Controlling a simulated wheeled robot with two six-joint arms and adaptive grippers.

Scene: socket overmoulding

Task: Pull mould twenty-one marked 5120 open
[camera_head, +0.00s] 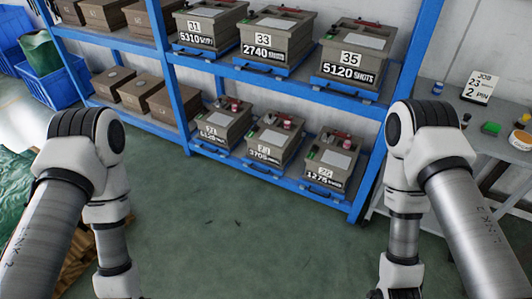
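Six grey moulds with number plates stand on two levels of a blue rack. The mould whose front reads "5120 SHOTS" (350,70) is at the right end of the upper level; its number plate reads 35. The moulds beside it read 33 with 2740 (265,44) and 31 with 5310 (200,30). The lower-level moulds, left (222,125), middle (272,143) and right (328,165), have small, hard-to-read plates; the right one seems to read 1275. I cannot make out a plate reading 21. Both my arms hang down at the sides; neither gripper shows.
The blue rack's right post (400,70) stands by a grey bench (480,110) with a card, a green block and small jars. Brown boxes (115,80) fill the left shelves. A blue bin (50,85) stands far left. The green floor (240,240) ahead is clear.

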